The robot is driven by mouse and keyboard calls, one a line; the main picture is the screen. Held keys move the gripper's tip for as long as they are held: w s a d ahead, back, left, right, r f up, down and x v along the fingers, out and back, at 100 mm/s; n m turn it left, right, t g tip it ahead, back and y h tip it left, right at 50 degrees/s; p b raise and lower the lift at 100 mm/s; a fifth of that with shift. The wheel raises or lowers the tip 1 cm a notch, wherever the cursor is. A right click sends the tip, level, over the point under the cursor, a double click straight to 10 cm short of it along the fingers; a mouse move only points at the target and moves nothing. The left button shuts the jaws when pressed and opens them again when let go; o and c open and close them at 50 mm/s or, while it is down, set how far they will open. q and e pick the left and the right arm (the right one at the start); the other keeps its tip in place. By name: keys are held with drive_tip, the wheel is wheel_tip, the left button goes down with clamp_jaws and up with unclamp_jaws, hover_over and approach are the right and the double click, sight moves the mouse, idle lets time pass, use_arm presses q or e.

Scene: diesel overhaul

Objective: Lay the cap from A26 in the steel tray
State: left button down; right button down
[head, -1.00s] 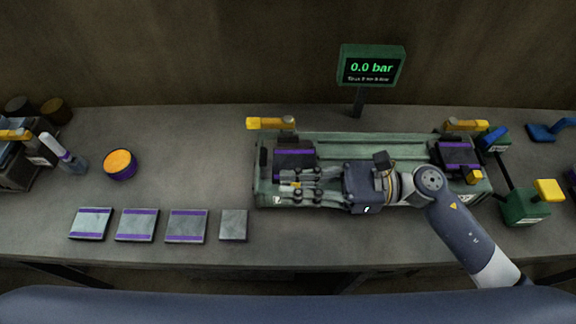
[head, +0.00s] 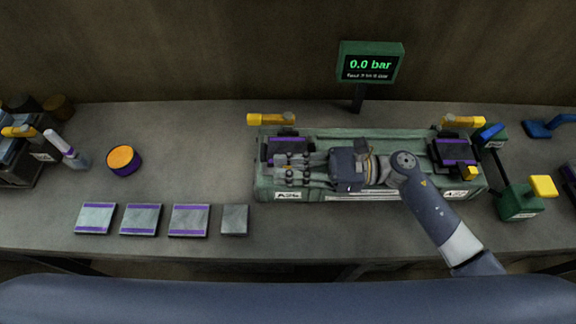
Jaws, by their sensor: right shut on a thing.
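The long green fixture (head: 392,142) stands on the bench, with the A26 label (head: 289,196) on its front left. A dark cap with a purple stripe (head: 284,142) is at the A26 end. My right gripper (head: 287,168) reaches in from the right and is shut at the front of this cap. Its fingers hide the contact and much of the cap's front. The cap still appears at its station. Flat steel-grey squares lie at the front left, three with purple stripes and one plain (head: 234,220); I cannot tell which is the steel tray. My left gripper is out of view.
A second dark, purple-striped block (head: 455,150) is at the fixture's right end. Yellow levers (head: 268,119) stand at the back. A gauge display (head: 370,65) reads 0.0 bar. An orange-topped round pot (head: 123,161) stands left. The bench between pot and fixture is clear.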

drive_tip(key=shift+f+b, duration=0.15)
drive_tip(key=shift+b, duration=0.15)
drive_tip(key=c, duration=1.5)
unclamp_jaws()
drive_tip(key=shift+c, duration=0.2)
